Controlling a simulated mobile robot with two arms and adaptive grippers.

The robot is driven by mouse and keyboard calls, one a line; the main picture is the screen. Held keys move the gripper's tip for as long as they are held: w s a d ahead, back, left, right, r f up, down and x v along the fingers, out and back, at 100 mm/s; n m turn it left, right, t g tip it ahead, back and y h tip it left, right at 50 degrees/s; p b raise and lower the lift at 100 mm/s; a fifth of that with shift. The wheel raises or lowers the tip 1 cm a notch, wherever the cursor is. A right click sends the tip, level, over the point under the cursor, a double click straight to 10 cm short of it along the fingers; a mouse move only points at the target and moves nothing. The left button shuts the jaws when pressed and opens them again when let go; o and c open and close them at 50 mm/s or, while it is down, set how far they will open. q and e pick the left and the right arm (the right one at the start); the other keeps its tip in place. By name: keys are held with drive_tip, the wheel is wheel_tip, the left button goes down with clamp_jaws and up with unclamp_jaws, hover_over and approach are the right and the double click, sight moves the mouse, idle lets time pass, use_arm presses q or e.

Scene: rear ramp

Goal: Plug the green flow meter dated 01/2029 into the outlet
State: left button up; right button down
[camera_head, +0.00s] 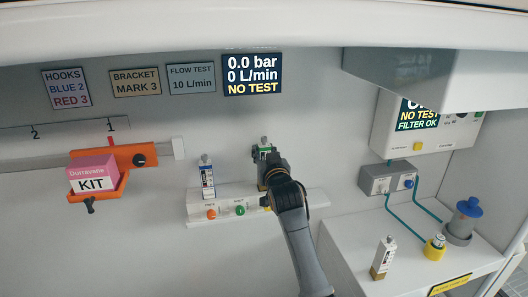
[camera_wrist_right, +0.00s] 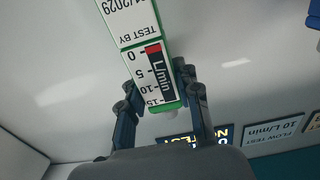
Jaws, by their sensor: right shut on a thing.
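My right gripper (camera_head: 270,166) is shut on the green flow meter (camera_head: 264,147) and holds it upright in front of the wall, just above the right part of the outlet rail (camera_head: 307,196). In the right wrist view the meter (camera_wrist_right: 152,70) is upside down between the fingers (camera_wrist_right: 160,97). Its label reads "TEST BY" and a partly cut date ending "1/2029", above an L/min scale. The rail carries an orange outlet (camera_head: 211,213) and a green outlet (camera_head: 240,210). The gripper partly hides a yellow spot further right. Whether the meter touches the rail cannot be told. My left gripper is not in view.
Another flow meter (camera_head: 207,178) stands at the rail's left end. A third, gold-based meter (camera_head: 384,258) stands on the right bench. The wall display (camera_head: 252,75) reads 0.0 bar, 0 L/min, NO TEST. An orange bracket (camera_head: 125,156) holds a pink kit box (camera_head: 93,174) at left.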

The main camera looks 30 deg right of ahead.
drive_tip(key=shift+f+b, duration=1.05)
drive_tip(key=shift+f, duration=0.7)
drive_tip(key=c, duration=0.9)
unclamp_jaws()
drive_tip(key=shift+o, duration=0.2)
drive_tip(key=shift+f, duration=0.1)
drive_tip(key=v, duration=1.2)
